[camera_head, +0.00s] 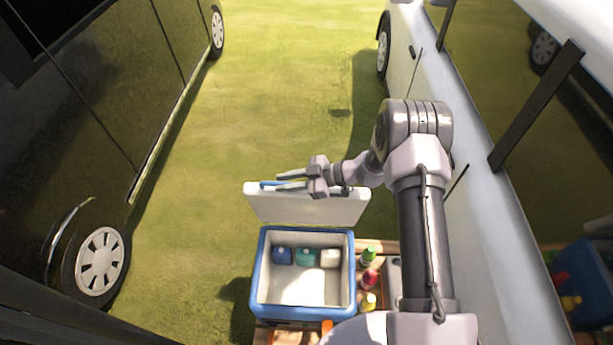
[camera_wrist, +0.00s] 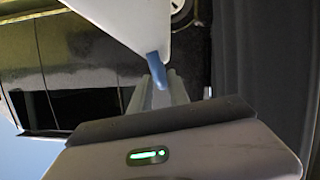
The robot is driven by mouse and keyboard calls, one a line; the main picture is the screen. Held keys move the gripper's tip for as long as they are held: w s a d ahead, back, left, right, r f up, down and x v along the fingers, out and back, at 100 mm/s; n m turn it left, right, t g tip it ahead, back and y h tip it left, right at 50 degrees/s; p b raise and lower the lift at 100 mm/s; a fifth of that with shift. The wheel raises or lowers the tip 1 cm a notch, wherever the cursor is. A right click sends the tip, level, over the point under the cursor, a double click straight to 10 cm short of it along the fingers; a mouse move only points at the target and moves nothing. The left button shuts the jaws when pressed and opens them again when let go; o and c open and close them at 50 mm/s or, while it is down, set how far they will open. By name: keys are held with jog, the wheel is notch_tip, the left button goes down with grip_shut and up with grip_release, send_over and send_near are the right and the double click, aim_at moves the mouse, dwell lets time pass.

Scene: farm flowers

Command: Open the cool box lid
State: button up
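The cool box (camera_head: 262,285) is blue with a white inside and stands open at the lower middle of the head view. Its white lid (camera_head: 305,208) is raised at the box's far side, tilted up from the opening. A blue tab (camera_head: 266,184) shows at the lid's upper left edge. My gripper (camera_head: 278,182) is at the lid's upper edge, fingers pointing left and spread apart. In the wrist view the lid (camera_wrist: 128,20) and its blue tab (camera_wrist: 156,68) are right by the fingertips (camera_wrist: 165,90). I cannot tell whether they touch.
Inside the box are a blue item (camera_head: 283,256), a teal item (camera_head: 306,257) and a white item (camera_head: 330,258). Several bottles (camera_head: 369,279) stand to its right. A dark vehicle (camera_head: 90,130) is at left, a white one (camera_head: 450,130) at right, with open grass (camera_head: 270,90) between.

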jog(key=v, duration=1.6)
jog(key=shift+f, duration=0.15)
